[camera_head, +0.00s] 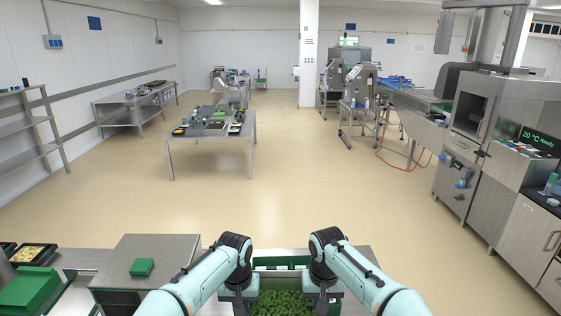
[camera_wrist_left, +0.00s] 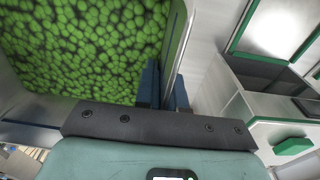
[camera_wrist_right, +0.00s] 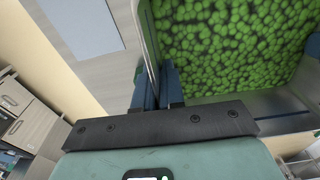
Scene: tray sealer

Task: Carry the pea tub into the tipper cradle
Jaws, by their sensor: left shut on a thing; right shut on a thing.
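The pea tub is a grey open tub full of green peas (camera_head: 280,303), low in front of me at the bottom of the head view. Its rim shows in the left wrist view (camera_wrist_left: 179,35) and the right wrist view (camera_wrist_right: 148,40). My left gripper (camera_wrist_left: 166,88) is shut on the tub's left wall. My right gripper (camera_wrist_right: 158,88) is shut on its right wall. The tub looks about level; its underside is hidden, so I cannot tell what is beneath it. I cannot clearly make out the tipper cradle.
A green-edged structure (camera_head: 281,262) lies just beyond the tub. A steel cabinet (camera_head: 148,262) with a green block (camera_head: 142,267) stands to the left. A steel table (camera_head: 212,133) and the sealing machine (camera_head: 475,130) stand farther off. Open floor (camera_head: 290,205) lies between.

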